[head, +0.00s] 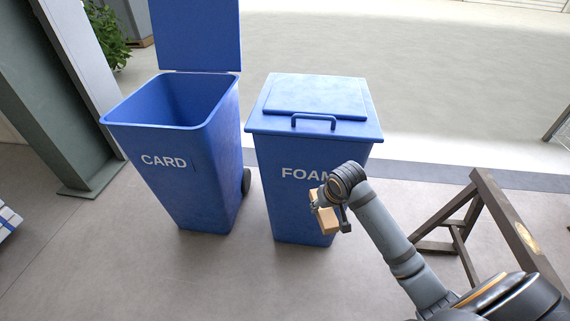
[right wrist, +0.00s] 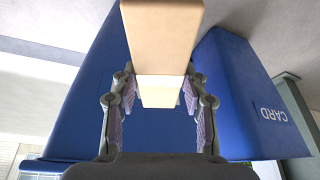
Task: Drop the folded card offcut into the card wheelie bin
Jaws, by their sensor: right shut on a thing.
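The folded card offcut (head: 327,220) is a small tan block held in my right gripper (head: 331,205), in front of the foam bin. In the right wrist view the offcut (right wrist: 160,45) sits between the two fingers of my right gripper (right wrist: 160,95), which is shut on it. The card wheelie bin (head: 185,165) is blue, marked CARD, and stands to the left with its lid (head: 196,35) raised and its mouth open. It also shows at the right of the right wrist view (right wrist: 240,100). My left gripper is not in view.
A blue bin marked FOAM (head: 290,190) stands right of the card bin with its handled lid (head: 315,98) shut. A wooden trestle (head: 480,215) stands at the right. A grey-green post (head: 60,110) rises at the left. The floor in front of the bins is clear.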

